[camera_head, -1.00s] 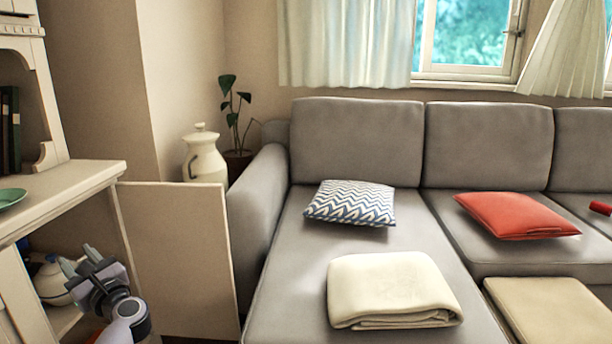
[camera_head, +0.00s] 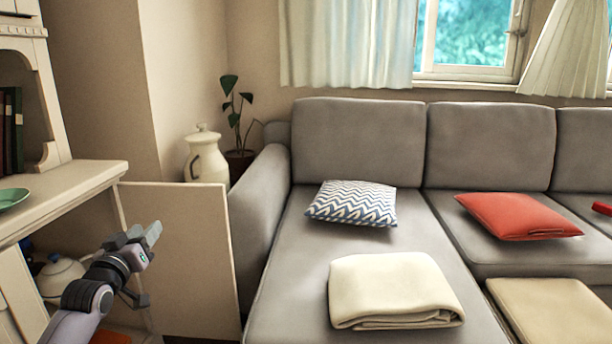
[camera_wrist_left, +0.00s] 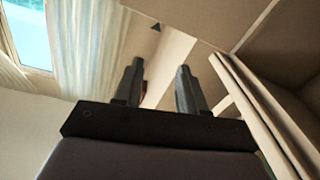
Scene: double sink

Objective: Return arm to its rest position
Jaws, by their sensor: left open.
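My left gripper (camera_head: 148,262) is at the lower left of the head view, in front of the cabinet's open door (camera_head: 185,255). In the left wrist view its two dark fingers (camera_wrist_left: 160,90) stand apart with nothing held between them. The left arm comes up from the bottom left edge of the head view. My right gripper does not show in either view.
A white teapot (camera_head: 62,276) sits in the open cabinet (camera_head: 75,190), left of the gripper. A green plate (camera_head: 12,199) is on the cabinet top. The grey sofa (camera_head: 290,290) holds a folded blanket (camera_head: 392,290), a patterned cushion (camera_head: 352,203) and a red cushion (camera_head: 517,216).

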